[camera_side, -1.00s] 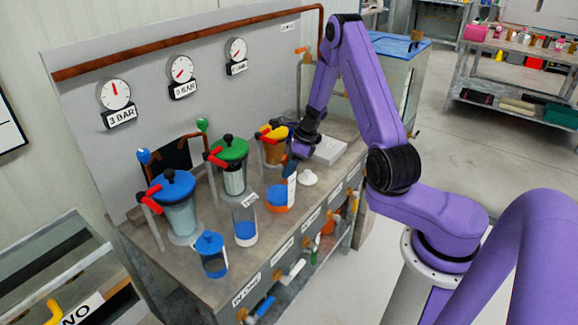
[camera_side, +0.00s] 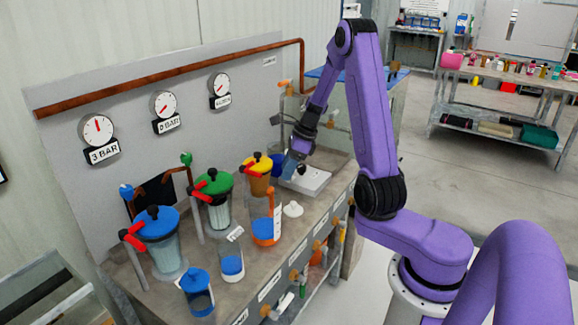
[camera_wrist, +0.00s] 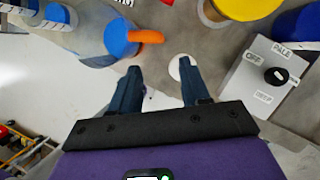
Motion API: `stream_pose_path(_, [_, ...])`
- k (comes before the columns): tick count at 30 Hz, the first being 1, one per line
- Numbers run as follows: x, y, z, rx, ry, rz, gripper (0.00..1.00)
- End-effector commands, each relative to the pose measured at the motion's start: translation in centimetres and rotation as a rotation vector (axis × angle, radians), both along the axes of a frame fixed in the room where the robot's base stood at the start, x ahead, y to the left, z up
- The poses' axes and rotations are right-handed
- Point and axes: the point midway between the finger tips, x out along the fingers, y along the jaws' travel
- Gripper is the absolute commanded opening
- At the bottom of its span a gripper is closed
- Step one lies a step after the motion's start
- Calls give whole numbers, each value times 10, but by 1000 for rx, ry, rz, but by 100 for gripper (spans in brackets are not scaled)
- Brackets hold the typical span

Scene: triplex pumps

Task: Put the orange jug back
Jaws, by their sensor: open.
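The orange jug (camera_side: 266,231) stands upright on the bench, with a blue top surface and an upright orange handle. In the wrist view the jug (camera_wrist: 121,36) is seen from above, beyond the left finger, with its handle pointing right. My gripper (camera_side: 290,168) is open and empty, above and behind the jug and close to the switch box. In the wrist view my gripper's two fingers (camera_wrist: 160,88) are spread apart with nothing between them. They are clear of the jug. A white lid (camera_side: 293,209) lies beside the jug; part of it shows near the right finger (camera_wrist: 174,69).
A switch box (camera_side: 308,182) with a knob (camera_wrist: 276,76) sits right of the jug. A clear jug (camera_side: 231,264) and a blue-lidded jug (camera_side: 198,291) stand at the left front. Blue (camera_side: 158,238), green (camera_side: 215,192) and yellow-topped (camera_side: 257,177) pump vessels line the back, below gauges.

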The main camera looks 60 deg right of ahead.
Motion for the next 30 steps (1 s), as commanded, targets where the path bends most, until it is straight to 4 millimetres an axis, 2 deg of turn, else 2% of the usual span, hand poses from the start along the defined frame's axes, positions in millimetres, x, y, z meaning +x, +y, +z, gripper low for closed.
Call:
stream_pose_path(4, [-1, 3, 6, -6, -1, 31, 46])
stream_pose_path(7, [3, 18, 10, -23, -8, 128, 46])
stream_pose_path(12, [6, 61, 21, -79, -34, 435, 46])
stream_pose_path(17, [-1, 103, 32, -131, -65, 753, 46])
stream_pose_path(23, [-21, 150, 43, -190, -114, 1149, 46])
stream_pose_path(30, [-60, 196, 54, -254, -185, 1621, 46])
